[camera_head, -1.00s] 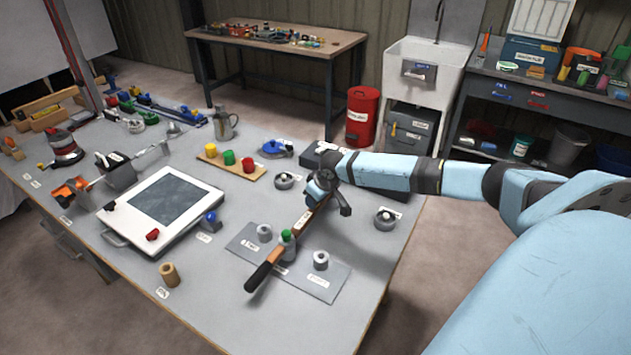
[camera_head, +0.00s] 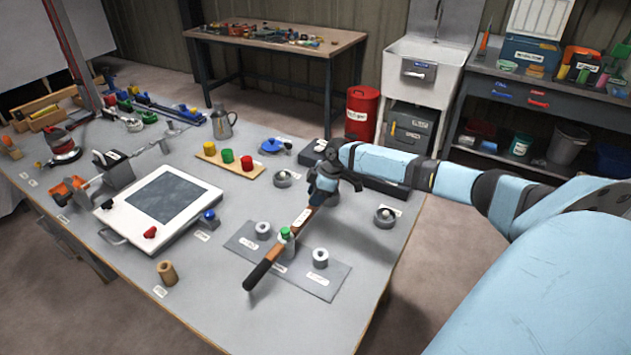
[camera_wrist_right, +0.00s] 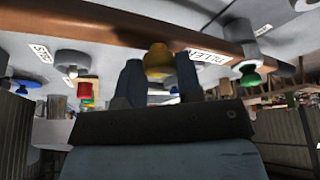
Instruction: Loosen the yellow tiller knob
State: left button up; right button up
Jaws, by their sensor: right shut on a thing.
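The tiller (camera_head: 270,260) is a long brown bar with a black grip, lying across a grey plate on the bench. A green knob (camera_head: 286,233) stands on it near its middle. My right gripper (camera_head: 320,192) points down at the tiller's far end and hides the yellow knob in the head view. In the right wrist view the yellow knob (camera_wrist_right: 158,60) sits between the two dark fingers of my right gripper, against the bar beside a TILLER label (camera_wrist_right: 203,57). The gripper is shut on it. My left gripper is in neither view.
Bare bench top (camera_head: 230,305) shows at the front.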

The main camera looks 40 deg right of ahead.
jog(key=shift+n, duration=0.3)
jog(key=o, duration=0.9)
jog(key=shift+b+v, duration=0.5)
jog(key=shift+v, duration=6.35)
jog(key=shift+w, duration=0.1)
